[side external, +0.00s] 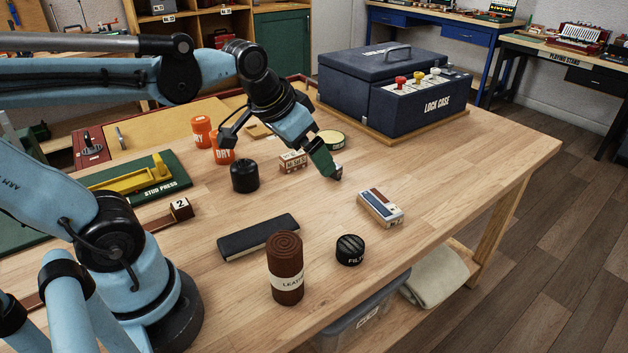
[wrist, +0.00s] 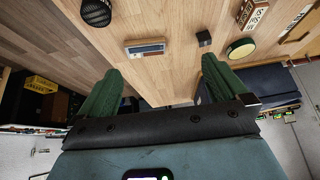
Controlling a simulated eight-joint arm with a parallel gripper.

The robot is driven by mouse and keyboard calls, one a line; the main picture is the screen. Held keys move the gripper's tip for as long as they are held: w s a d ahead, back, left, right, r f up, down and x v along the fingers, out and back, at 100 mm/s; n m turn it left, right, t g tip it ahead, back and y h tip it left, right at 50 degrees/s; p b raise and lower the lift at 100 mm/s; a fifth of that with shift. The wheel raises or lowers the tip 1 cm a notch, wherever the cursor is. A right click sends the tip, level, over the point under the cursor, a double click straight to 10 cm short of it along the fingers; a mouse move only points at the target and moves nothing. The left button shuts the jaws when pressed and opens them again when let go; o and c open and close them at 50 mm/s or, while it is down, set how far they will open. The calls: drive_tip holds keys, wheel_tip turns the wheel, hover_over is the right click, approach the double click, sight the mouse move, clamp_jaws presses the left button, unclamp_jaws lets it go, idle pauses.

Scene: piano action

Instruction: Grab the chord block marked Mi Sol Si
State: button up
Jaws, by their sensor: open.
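A small wooden block with dark lettering (side external: 292,161) stands on the bench just left of my gripper in the side view. Its lettering seems to read Mi Sol Si, but it is too small to be sure. A lettered block, apparently the same one, shows at the top right of the wrist view (wrist: 253,14). My gripper (side external: 331,168) has green fingers and is above the bench, right of that block. In the wrist view its fingers (wrist: 160,70) are spread apart with nothing between them.
A small dark cube (wrist: 204,38) and a green-rimmed tin (side external: 332,140) are near my gripper. A striped block (side external: 380,208) lies front right. A black pot (side external: 245,176) and orange jars (side external: 202,131) stand left. The Lock Case (side external: 405,95) is behind. The bench's right end is clear.

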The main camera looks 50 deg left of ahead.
drive_tip(key=shift+t+h, duration=0.3)
drive_tip(key=shift+t, duration=0.3)
drive_tip(key=s+d+f, duration=0.2)
drive_tip(key=s+f, duration=0.1)
drive_tip(key=shift+d+f, duration=0.15)
drive_tip(key=shift+d, duration=0.15)
drive_tip(key=m+g+y, duration=0.6)
drive_tip(key=m+y, duration=0.6)
drive_tip(key=m, duration=0.5)
approach(294, 155)
drive_tip(key=v, duration=0.3)
drive_tip(key=shift+w+a+f+m+g+y, duration=0.1)
drive_tip(key=shift+w+f+m+g+y, duration=0.2)
drive_tip(key=shift+f, duration=0.2)
drive_tip(key=shift+w+a+f+m+g+y, duration=0.1)
drive_tip(key=shift+w+f+m+y, duration=0.15)
drive_tip(key=shift+f+y, duration=0.2)
drive_tip(key=x, duration=1.2)
drive_tip(key=shift+s+a+f, duration=0.15)
